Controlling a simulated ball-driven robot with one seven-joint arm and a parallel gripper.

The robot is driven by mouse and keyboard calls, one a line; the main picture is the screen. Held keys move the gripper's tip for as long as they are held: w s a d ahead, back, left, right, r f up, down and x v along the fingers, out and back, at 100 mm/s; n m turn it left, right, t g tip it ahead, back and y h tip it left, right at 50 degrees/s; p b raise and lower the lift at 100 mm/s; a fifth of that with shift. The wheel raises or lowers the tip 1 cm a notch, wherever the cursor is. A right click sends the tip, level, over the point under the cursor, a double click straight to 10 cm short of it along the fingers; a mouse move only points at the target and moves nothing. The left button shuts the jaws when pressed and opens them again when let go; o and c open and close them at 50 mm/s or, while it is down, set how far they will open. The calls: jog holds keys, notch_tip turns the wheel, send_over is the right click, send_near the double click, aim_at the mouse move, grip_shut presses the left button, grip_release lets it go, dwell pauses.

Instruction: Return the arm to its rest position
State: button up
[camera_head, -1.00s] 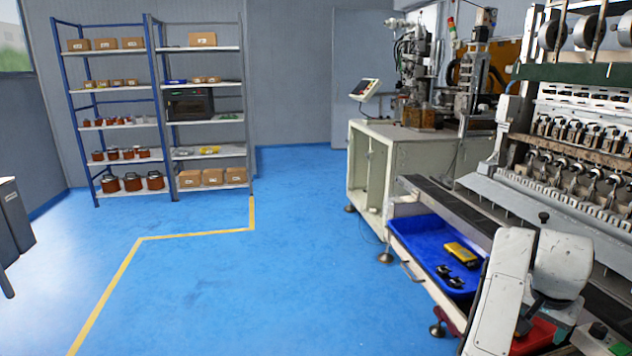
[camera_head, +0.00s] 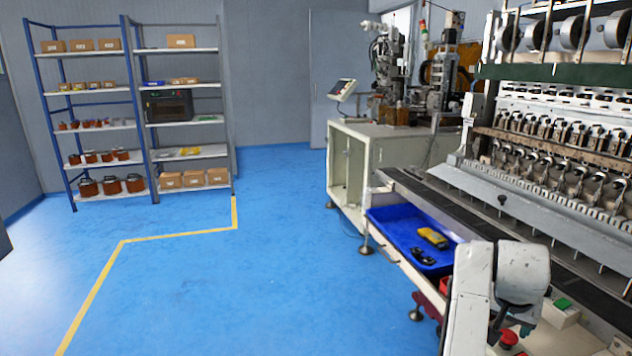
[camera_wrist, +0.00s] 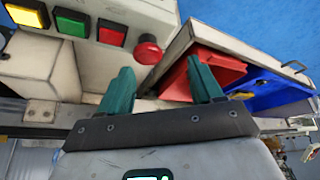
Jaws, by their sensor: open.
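My arm (camera_head: 520,275) shows at the lower right of the head view, in front of the winding machine. My gripper (camera_wrist: 165,88) shows in the wrist view with two green fingers spread apart and nothing between them. It points toward a control box with a red mushroom button (camera_wrist: 148,50) and yellow, green and red square buttons.
An open drawer holds a blue tray (camera_head: 390,222) with a yellow device (camera_head: 433,237) and dark parts. A red bin (camera_wrist: 225,70) sits beside the blue one. The coil winder (camera_head: 570,150) fills the right. The blue floor (camera_head: 200,290) is clear. Shelves (camera_head: 135,110) stand at the back left.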

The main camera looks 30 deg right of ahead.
jog(key=s+a+f+n+t+y, duration=0.15)
jog(key=a+f+n, duration=0.3)
jog(key=a, duration=0.65)
jog(key=s+a+f+n+t+y, duration=0.15)
jog(key=a+f+n, duration=0.3)
jog(key=a, duration=0.65)
jog(key=s+a+f+n+t+y, duration=0.1)
jog(key=s+a+f+n+y, duration=0.25)
jog(key=a, duration=0.65)
jog(key=s+f+n+g+h+p, duration=0.1)
jog(key=s+f+g+p, duration=0.2)
jog(key=s, duration=0.5)
jog(key=shift+d+f+g, duration=0.25)
jog(key=shift+d+g, duration=0.1)
jog(key=shift+g, duration=0.05)
jog(key=shift+h, duration=0.25)
